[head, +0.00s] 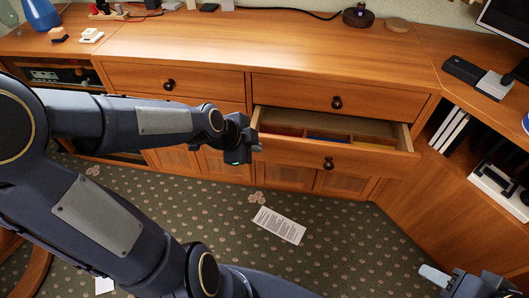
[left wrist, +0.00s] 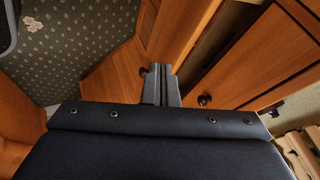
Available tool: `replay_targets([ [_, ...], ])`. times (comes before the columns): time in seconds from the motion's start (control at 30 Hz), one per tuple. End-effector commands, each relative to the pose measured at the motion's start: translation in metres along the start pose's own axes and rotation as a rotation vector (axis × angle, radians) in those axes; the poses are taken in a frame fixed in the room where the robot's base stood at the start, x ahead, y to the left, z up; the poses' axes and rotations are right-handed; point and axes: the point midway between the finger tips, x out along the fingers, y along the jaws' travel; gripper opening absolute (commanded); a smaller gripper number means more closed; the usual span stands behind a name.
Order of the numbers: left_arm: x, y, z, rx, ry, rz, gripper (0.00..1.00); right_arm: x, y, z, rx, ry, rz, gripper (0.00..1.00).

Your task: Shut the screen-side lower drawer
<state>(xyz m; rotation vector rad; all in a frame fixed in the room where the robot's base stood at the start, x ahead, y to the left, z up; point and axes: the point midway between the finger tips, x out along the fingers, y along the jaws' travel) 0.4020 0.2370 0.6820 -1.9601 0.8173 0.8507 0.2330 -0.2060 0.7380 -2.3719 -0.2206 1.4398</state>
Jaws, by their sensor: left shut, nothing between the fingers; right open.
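The screen-side lower drawer (head: 376,158) stands pulled out below the right upper drawer in the head view. Its round dark knob (head: 328,162) is on the front, and dividers and coloured items show inside. My left gripper (head: 257,145) is shut and empty at the left end of this drawer; whether it touches the drawer, I cannot tell. In the left wrist view its two fingers (left wrist: 161,84) are together between two dark knobs, amid wooden panels. My right gripper (head: 438,282) is open at the bottom right corner of the head view, away from the drawer, and partly cut off.
The right upper drawer (head: 335,92) and left upper drawer (head: 175,80) are shut. A screen (head: 508,18) stands on the right-hand desk, above a shelf with books (head: 449,128). A printed sheet (head: 279,225) lies on the patterned carpet, which is otherwise largely clear before the drawer.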

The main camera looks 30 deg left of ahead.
Motion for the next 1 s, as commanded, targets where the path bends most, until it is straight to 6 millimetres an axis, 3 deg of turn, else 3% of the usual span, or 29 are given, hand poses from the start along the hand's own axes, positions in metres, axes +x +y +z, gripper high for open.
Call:
replay_targets([
  [0.5,0.103,0.001,-0.001,0.013,0.005,0.005,0.00,0.050,0.023,0.025,0.000,-0.001,0.000,0.43],
  [0.7,0.110,-0.027,-0.002,0.008,0.003,0.003,0.00,0.050,0.023,0.025,0.000,0.000,0.000,0.43],
  [1.0,0.113,-0.035,-0.002,0.009,0.003,0.005,0.00,0.051,0.023,0.026,0.000,0.000,0.000,0.43],
])
